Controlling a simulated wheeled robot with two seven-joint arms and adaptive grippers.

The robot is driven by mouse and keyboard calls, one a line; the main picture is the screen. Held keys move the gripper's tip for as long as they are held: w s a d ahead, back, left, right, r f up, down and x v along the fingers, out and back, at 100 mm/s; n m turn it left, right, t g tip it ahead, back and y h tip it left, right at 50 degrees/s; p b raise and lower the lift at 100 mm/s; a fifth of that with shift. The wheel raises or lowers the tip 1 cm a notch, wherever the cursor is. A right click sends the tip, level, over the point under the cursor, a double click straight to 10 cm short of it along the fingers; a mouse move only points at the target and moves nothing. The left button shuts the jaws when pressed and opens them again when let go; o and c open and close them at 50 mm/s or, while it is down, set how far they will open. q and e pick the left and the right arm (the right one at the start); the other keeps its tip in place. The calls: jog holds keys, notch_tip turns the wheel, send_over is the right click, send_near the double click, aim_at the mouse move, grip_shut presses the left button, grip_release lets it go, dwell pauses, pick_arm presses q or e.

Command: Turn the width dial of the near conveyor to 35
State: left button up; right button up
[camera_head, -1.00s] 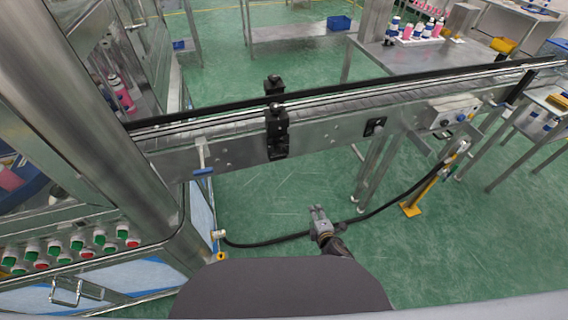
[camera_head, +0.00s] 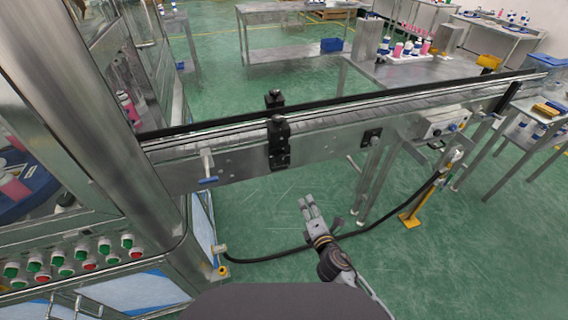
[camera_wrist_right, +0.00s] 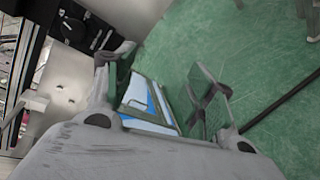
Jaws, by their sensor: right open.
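The near conveyor (camera_head: 330,143) runs across the head view, its long metal side facing me. A black bracket (camera_head: 279,145) is clamped to its side, and a small black plate with a knob (camera_head: 371,137) sits further right. In the right wrist view a black block with a round dial (camera_wrist_right: 72,24) shows at the upper left; its number is too small to read. My right gripper (camera_head: 308,202) is open and empty, below the conveyor side and apart from it. It also shows in the right wrist view (camera_wrist_right: 160,85), fingers spread. My left gripper is not in view.
A white handle with a blue end (camera_head: 207,168) sticks out from the conveyor side at left. A control box (camera_head: 440,124) hangs at right. A black cable (camera_head: 385,227) loops across below. A steel cabinet with push buttons (camera_head: 80,255) stands at left.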

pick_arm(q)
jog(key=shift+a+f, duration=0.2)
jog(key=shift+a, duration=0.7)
pick_arm(e)
jog(key=a+r+n+t+y, duration=0.2)
jog(key=a+r+n, duration=0.3)
jog(key=r, duration=0.5)
jog(key=shift+s+r+n+y, duration=0.3)
jog(key=shift+s+r, duration=0.05)
jog(key=shift+s, duration=0.1)
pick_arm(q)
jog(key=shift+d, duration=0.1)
